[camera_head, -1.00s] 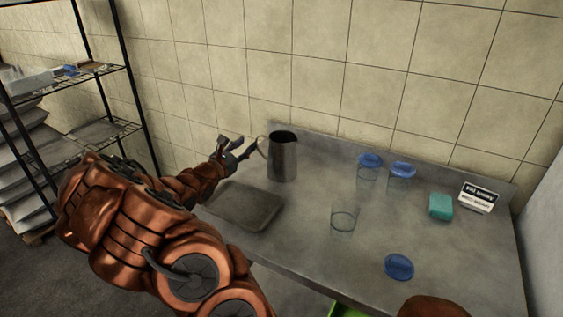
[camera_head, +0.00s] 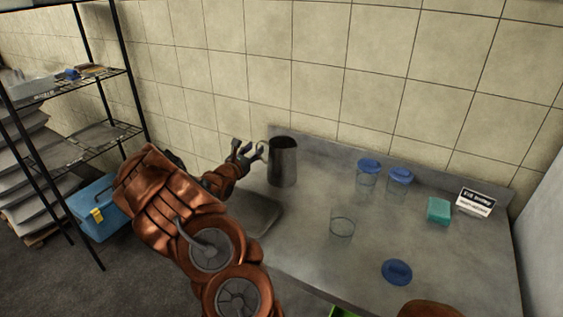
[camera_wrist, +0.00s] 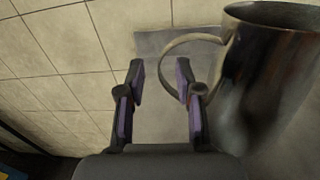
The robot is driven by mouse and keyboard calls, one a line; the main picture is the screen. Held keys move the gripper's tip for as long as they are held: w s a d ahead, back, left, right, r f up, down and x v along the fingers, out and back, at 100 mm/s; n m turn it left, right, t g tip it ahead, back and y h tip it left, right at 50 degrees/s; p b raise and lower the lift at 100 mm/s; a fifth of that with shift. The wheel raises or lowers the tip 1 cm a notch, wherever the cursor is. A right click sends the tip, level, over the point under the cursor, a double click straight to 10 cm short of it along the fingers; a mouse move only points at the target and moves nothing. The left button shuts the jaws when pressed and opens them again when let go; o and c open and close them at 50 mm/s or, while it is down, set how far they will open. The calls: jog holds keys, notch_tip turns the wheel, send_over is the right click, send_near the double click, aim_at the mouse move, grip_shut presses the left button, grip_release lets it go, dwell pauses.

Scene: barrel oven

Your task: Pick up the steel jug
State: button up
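The steel jug (camera_head: 282,162) stands upright at the back left of the metal table, its handle facing left toward my gripper (camera_head: 246,151). In the wrist view the jug (camera_wrist: 268,75) fills the right side. There my gripper (camera_wrist: 160,78) is open, its two purple-padded fingers apart. The outer curve of the jug's handle (camera_wrist: 174,48) shows between the fingertips, and the right finger overlaps the handle's loop. I cannot tell whether a finger touches the handle. The gripper holds nothing.
A grey tray (camera_head: 262,216) lies on the table below my forearm. Glasses, blue lids (camera_head: 397,271), a teal sponge (camera_head: 439,210) and a small sign (camera_head: 476,202) are to the right. A tiled wall is behind. A wire shelf (camera_head: 75,85) and blue box (camera_head: 97,208) stand left.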

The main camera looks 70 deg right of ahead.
jog(key=shift+s+d, duration=0.15)
jog(key=shift+d, duration=0.7)
grip_shut()
